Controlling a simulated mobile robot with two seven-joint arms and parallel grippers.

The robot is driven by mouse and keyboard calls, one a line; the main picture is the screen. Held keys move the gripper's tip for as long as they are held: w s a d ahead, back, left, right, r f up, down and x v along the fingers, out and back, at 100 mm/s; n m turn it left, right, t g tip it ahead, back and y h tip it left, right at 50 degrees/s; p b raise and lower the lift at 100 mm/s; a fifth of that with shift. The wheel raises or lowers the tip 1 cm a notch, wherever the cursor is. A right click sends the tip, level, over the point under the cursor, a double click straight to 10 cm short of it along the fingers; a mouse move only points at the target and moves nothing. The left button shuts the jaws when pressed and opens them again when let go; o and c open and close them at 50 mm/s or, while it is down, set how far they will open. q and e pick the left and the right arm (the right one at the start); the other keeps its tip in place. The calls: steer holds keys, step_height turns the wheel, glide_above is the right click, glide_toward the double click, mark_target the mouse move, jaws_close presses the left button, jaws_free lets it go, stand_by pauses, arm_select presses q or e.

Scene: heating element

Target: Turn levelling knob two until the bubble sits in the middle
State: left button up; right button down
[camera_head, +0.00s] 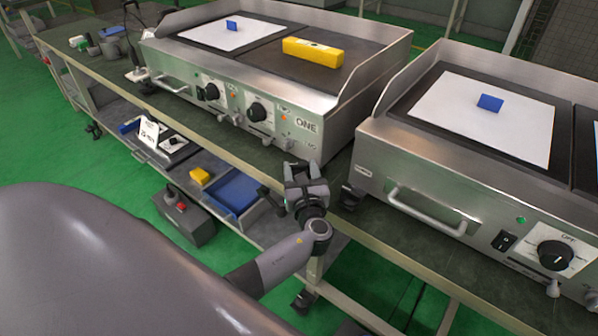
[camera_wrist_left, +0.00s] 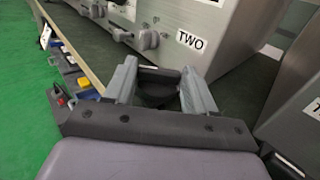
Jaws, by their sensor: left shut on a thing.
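My left gripper (camera_head: 302,174) is at the front right corner of the left griddle (camera_head: 335,118), low by the bench edge. In the left wrist view its two grey fingers (camera_wrist_left: 157,88) are shut on a round black knob (camera_wrist_left: 157,95) beside the "TWO" label (camera_wrist_left: 191,41). The gripper hides this knob in the head view. A yellow spirit level (camera_head: 313,52) lies on the left griddle's dark plate. Its vial is too small to read, so I cannot tell where the bubble sits. My right gripper is not in view.
A second griddle (camera_head: 430,175) stands close on the right, leaving a narrow gap beside the gripper. White sheets with blue blocks lie on both griddles.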

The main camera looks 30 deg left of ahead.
arm_select(q)
steer(key=shift+w+n+g+y, duration=0.1)
steer(key=shift+n+g+y, duration=0.3)
steer(key=shift+y, duration=0.1)
steer(key=o, duration=1)
steer(key=shift+o, duration=0.2)
steer(key=v, duration=0.7)
steer(key=shift+p, duration=0.45)
